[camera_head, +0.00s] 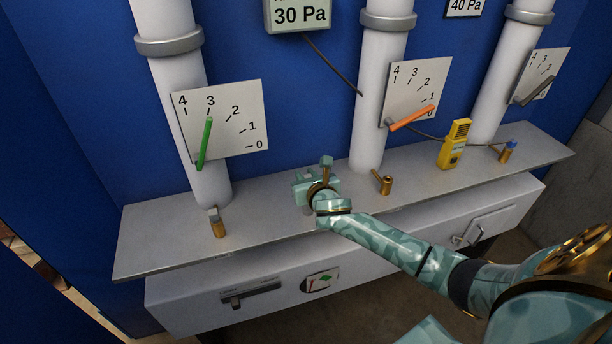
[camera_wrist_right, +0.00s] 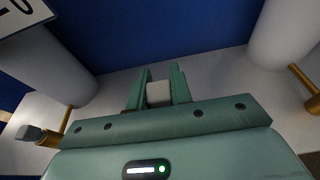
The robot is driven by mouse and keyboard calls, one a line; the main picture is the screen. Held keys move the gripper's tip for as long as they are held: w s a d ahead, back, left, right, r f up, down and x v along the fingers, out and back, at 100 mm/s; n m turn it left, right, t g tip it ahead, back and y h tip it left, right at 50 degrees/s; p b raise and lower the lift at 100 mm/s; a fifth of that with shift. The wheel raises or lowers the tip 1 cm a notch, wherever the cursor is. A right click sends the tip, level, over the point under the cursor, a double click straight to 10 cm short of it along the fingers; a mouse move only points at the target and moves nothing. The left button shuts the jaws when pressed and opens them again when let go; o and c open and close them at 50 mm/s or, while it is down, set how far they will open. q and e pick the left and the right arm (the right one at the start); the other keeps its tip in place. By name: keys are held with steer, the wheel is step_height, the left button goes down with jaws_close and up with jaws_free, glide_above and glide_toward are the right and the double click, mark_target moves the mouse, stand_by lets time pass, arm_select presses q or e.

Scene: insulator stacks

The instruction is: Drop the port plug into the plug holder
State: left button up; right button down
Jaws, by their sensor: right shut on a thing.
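My right gripper (camera_head: 304,183) is low over the grey shelf, between the left and middle white pipes. In the right wrist view its two teal fingers (camera_wrist_right: 158,92) are shut on a small pale grey piece, which looks like the port plug (camera_wrist_right: 158,93). The fingers cover its sides. In the head view the gripper hides the plug. I cannot pick out the plug holder with certainty. The middle brass port (camera_head: 386,186) stands to the right of the gripper, with no coloured cap visible. My left gripper is not in view.
The left brass port (camera_head: 218,226) carries a grey cap; the right one (camera_head: 507,153) has a blue top. A yellow device (camera_head: 454,146) stands on the shelf (camera_head: 265,222). Gauges with green and orange needles hang by the pipes. The shelf's left end is clear.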

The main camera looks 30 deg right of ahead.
steer(key=shift+f+b, duration=1.6)
steer(key=shift+f, duration=0.75)
steer(key=c, duration=1.2)
jaws_free()
steer(key=shift+o, duration=0.2)
steer(key=shift+s+r, duration=0.1)
steer(key=p+v, duration=0.2)
steer(key=v, duration=1.4)
